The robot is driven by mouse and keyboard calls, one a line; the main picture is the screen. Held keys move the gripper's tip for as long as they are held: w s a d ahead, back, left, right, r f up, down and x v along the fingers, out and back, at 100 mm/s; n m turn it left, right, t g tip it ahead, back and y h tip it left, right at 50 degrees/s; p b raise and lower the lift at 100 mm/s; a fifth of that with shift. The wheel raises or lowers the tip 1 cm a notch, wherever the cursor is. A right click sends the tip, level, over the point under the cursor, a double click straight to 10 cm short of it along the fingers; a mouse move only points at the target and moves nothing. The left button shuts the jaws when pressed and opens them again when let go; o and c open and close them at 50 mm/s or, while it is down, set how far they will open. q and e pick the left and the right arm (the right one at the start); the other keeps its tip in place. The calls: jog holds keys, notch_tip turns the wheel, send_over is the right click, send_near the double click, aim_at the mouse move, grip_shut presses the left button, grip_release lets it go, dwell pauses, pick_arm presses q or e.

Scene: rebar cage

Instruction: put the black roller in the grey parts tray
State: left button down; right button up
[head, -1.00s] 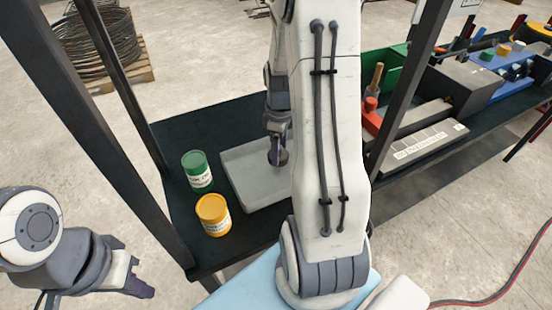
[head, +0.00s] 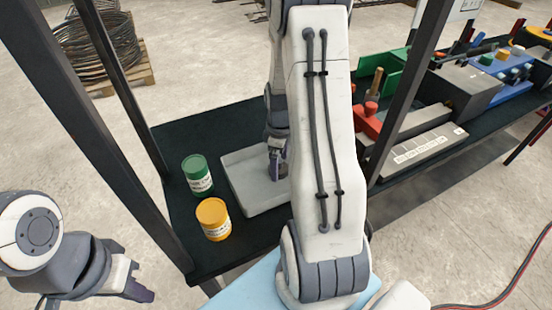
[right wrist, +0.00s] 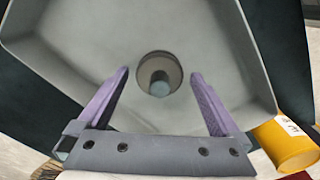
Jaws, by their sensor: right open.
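The grey parts tray (head: 252,190) lies on the dark bench top, partly hidden behind my right arm. It fills much of the right wrist view (right wrist: 215,55). The roller (right wrist: 160,70) shows there as a round dark-rimmed end with a paler centre, over the tray floor, between and just beyond my right fingertips. Neither finger touches it. My right gripper (right wrist: 160,80) is open; in the head view (head: 277,170) it points down into the tray. I cannot make out the roller in the head view. My left gripper (head: 140,291) hangs at the lower left, away from the bench; its opening is unclear.
A green can (head: 197,176) and a yellow can (head: 213,219) stand left of the tray. The yellow can also shows in the right wrist view (right wrist: 285,147). Dark frame posts (head: 405,90) flank the bench. Bins and tools (head: 465,82) sit at the right.

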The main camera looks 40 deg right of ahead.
aim_at(280, 161)
notch_tip(280, 161, up, 12)
dwell(0.4)
jog(key=s+a+r, duration=0.1)
jog(key=a, duration=0.8)
jog(key=s+a+r, duration=0.1)
jog(key=a+r, duration=0.1)
jog(key=a, duration=0.7)
jog(key=s+a+y, duration=0.1)
jog(key=s+a, duration=1.3)
jog(key=shift+s+n, duration=0.15)
jog(key=shift+n, duration=0.25)
